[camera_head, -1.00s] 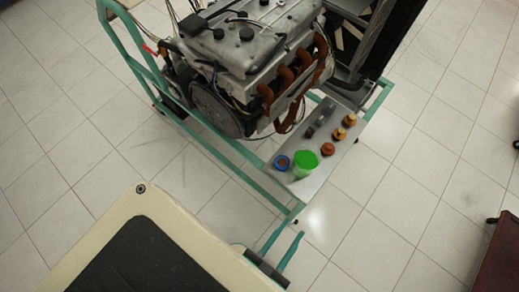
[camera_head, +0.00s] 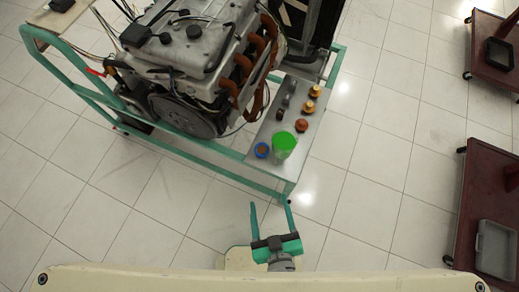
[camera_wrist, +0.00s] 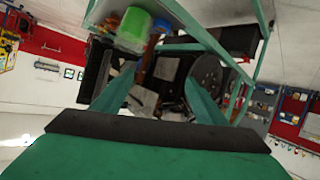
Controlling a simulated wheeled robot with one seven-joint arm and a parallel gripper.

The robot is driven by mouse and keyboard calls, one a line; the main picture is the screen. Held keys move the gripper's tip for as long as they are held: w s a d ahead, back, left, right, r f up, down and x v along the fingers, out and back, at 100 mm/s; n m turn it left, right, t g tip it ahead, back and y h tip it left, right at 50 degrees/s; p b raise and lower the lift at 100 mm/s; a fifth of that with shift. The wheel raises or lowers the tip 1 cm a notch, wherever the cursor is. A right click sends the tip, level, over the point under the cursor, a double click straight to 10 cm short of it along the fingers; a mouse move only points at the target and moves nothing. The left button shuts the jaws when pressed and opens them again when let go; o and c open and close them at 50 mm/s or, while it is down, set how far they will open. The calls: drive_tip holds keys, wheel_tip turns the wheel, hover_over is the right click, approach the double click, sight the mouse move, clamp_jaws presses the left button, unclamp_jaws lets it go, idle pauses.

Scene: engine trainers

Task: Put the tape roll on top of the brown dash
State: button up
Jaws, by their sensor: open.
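The tape roll (camera_head: 262,150) looks like a small blue ring with a brown middle. It lies at the near left corner of the grey metal shelf on the engine stand, left of a green cup (camera_head: 284,145). A blue thing, likely the roll, shows in the wrist view (camera_wrist: 161,25) beside the green cup. A tan board (camera_head: 50,35) at the upper left end of the stand, with a black object on it, may be the brown dash; I cannot tell for sure. My gripper (camera_head: 269,203) is open and empty, in front of the shelf and apart from the roll.
The shelf (camera_head: 266,130) also holds several orange-brown caps (camera_head: 302,125) and small dark parts. The engine (camera_head: 190,70) stands behind it in a green tube frame (camera_head: 140,135). Dark red carts (camera_head: 462,205) stand at the right. The tiled floor between is clear.

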drive_tip(key=w+f+n+g, duration=0.1)
drive_tip(key=w+n, duration=0.2)
drive_tip(key=w, duration=0.3)
drive_tip(key=w+d+f+n+g+y, duration=0.1)
drive_tip(key=w+n, duration=0.2)
drive_tip(key=w, duration=0.4)
drive_tip(key=w+d+f+n+g, duration=0.1)
drive_tip(key=w+n, duration=0.2)
drive_tip(key=w, duration=0.3)
drive_tip(key=shift+w+d+f+g, duration=0.1)
drive_tip(key=shift+w+g, duration=0.05)
drive_tip(key=shift+g, duration=0.15)
drive_tip(key=w+a+r+n, duration=0.2)
drive_tip(key=w+a, duration=0.2)
drive_tip(key=w, duration=0.2)
drive_tip(key=g+h, duration=0.3)
drive_tip(key=g, duration=0.7)
hover_over(261, 151)
wheel_tip(261, 151, down, 9)
drive_tip(key=shift+s, duration=0.15)
drive_tip(key=f, duration=0.4)
drive_tip(key=shift+w+f, duration=0.35)
drive_tip(key=shift+f, duration=0.05)
drive_tip(key=shift+s+a+f, duration=0.1)
drive_tip(key=shift+a+f, duration=0.05)
drive_tip(key=shift+f, duration=0.3)
drive_tip(key=shift+d, duration=0.3)
drive_tip(key=c, duration=1.1)
drive_tip(key=shift+s, duration=0.1)
drive_tip(key=shift+c, duration=0.3)
